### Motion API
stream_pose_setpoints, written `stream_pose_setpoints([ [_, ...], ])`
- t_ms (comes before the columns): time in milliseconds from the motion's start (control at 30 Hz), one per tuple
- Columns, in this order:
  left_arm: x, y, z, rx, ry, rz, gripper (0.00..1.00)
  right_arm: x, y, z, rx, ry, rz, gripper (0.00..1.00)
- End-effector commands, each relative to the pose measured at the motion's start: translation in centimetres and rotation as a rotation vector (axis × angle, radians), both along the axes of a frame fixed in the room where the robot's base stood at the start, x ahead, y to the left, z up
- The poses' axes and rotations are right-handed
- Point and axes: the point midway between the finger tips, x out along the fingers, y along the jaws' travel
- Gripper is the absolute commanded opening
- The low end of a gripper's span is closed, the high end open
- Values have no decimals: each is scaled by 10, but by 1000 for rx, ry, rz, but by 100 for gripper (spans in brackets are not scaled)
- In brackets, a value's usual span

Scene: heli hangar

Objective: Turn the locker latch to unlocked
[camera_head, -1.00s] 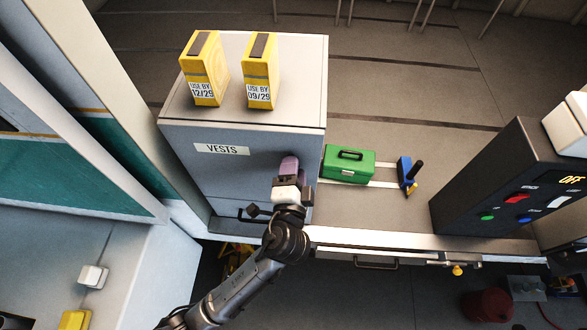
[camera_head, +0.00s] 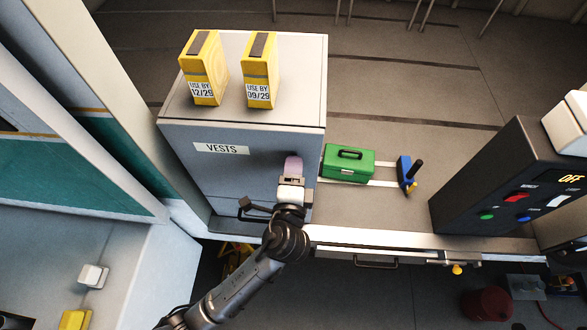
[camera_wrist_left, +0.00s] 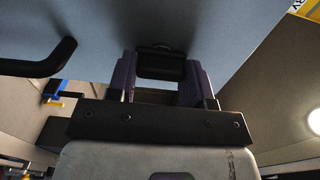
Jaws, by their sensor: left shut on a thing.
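The grey locker (camera_head: 243,134) with a "VESTS" label (camera_head: 222,149) stands at centre left. My left gripper (camera_head: 293,166) is at the right part of its front face. In the left wrist view, the purple fingers (camera_wrist_left: 160,75) are shut on the black latch (camera_wrist_left: 160,62), one finger on each side. The latch is hidden behind the gripper in the head view, and I cannot read a locked or unlocked mark. My right gripper is in neither view.
A black bar handle (camera_wrist_left: 40,62) sticks out near the gripper in the left wrist view. Two yellow boxes (camera_head: 204,72) (camera_head: 258,72) stand on the locker. A green case (camera_head: 348,164) is right of it, and a dark control box (camera_head: 515,185) stands farther right.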

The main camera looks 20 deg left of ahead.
Motion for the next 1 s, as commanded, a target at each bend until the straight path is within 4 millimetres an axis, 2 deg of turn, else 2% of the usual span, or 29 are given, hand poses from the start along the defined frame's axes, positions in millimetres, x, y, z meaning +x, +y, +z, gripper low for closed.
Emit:
stream_pose_setpoints([
  [167,0,0,0,3,1,-1,23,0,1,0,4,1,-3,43],
  [200,0,0,0,3,1,-1,48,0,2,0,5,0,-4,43],
  [467,0,0,0,1,0,-1,72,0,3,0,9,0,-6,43],
  [767,-3,-1,-1,0,0,-1,72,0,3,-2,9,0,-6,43],
  [867,-12,-4,-3,-1,0,-1,72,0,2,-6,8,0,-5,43],
  [1000,-35,-11,-5,-4,2,-2,72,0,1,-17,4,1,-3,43],
])
